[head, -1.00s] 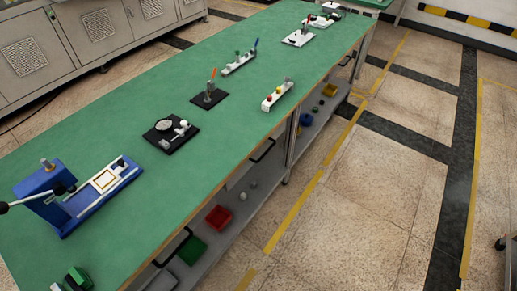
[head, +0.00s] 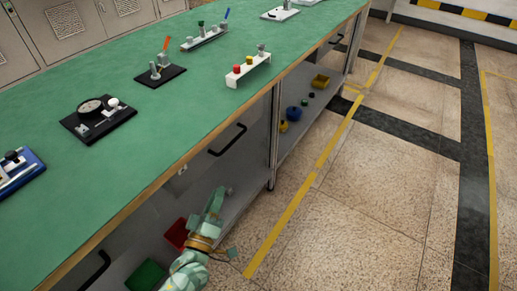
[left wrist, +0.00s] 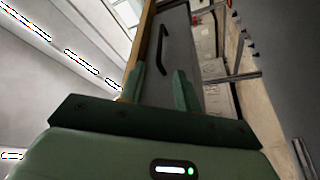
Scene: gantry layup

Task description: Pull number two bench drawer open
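The bench has dark drawer fronts under its green top. One drawer front (head: 200,160) has a black bar handle (head: 228,140) near the middle of the head view. A second black handle (head: 95,270) is nearer, at the lower left. I cannot read which drawer is number two. My left gripper (head: 214,203) is in front of the bench, below and apart from the middle handle. In the left wrist view, the two fingers (left wrist: 160,88) are spread with nothing between them. A black handle (left wrist: 163,50) shows beyond them on a grey drawer front. My right gripper is not in view.
The lower shelf (head: 240,200) holds a red bin (head: 177,234), a green bin (head: 146,276) and other small items. The bench top (head: 150,140) carries a dial gauge stand (head: 97,115) and several fixtures. Open tiled floor (head: 360,220) with yellow lines lies right of the bench.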

